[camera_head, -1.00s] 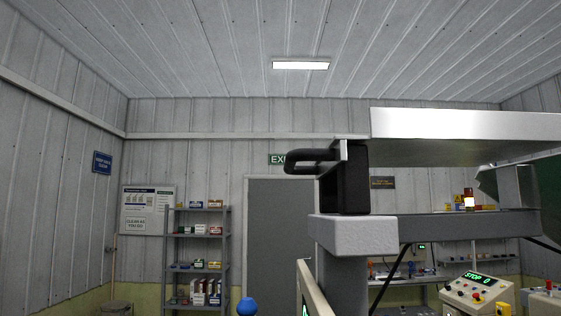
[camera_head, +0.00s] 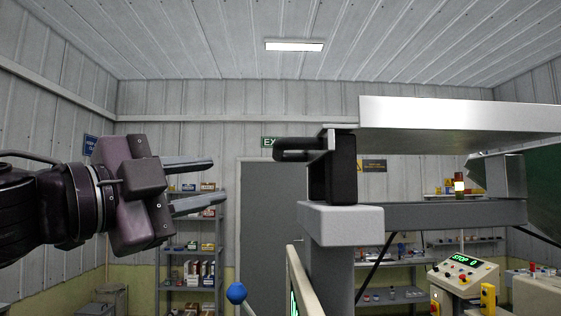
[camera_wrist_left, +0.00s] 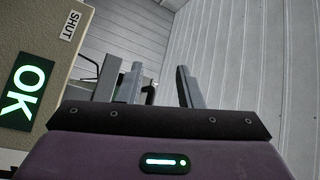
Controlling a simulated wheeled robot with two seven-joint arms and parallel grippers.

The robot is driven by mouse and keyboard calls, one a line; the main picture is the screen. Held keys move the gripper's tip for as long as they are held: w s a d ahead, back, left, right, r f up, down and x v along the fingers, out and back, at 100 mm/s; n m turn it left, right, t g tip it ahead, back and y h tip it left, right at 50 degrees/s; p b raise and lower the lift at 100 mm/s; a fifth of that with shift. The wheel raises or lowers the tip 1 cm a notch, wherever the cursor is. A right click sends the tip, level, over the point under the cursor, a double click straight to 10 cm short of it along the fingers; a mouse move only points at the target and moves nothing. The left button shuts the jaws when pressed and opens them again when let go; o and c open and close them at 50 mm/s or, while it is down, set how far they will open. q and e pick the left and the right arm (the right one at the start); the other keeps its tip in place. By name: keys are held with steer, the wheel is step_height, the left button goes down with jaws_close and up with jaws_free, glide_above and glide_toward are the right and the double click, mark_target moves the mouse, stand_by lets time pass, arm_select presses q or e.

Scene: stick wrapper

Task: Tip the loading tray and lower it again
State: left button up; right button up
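The loading tray (camera_head: 455,114) is a flat pale metal tray at the right of the head view, lying about level. A dark loop handle (camera_head: 303,150) sticks out to the left from its near end, beside a black block on a grey post. My left gripper (camera_head: 216,181) is to the left of the handle and slightly lower in the picture. Its two grey fingers point right, apart, with nothing between them. In the left wrist view the fingers (camera_wrist_left: 160,88) also stand apart. My right gripper is not in view.
A blue ball-topped lever (camera_head: 236,293) stands below the handle. A control box reading STOP 0 (camera_head: 463,278) is at lower right. In the left wrist view a beige panel with a green OK display (camera_wrist_left: 28,90) is close on the left. Shelves (camera_head: 191,240) stand behind.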

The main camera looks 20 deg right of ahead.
mark_target(275, 149)
arm_select(q)
steer(key=s+d+r+m, duration=0.2)
steer(key=s+m, duration=0.2)
steer(key=s, duration=0.7)
steer(key=shift+g, duration=0.4)
steer(key=p+x, duration=0.1)
steer(key=x, duration=0.1)
steer(key=p+x, duration=0.1)
steer(key=x, duration=0.1)
steer(key=p+x, duration=0.2)
steer(key=x, duration=0.1)
steer(key=shift+w+a+r, duration=0.25)
steer(key=shift+w+a, duration=0.05)
steer(key=shift+w+d, duration=0.2)
steer(key=shift+d, duration=0.15)
steer(key=shift+f, duration=0.1)
steer(key=shift+c, duration=0.3)
jaws_close()
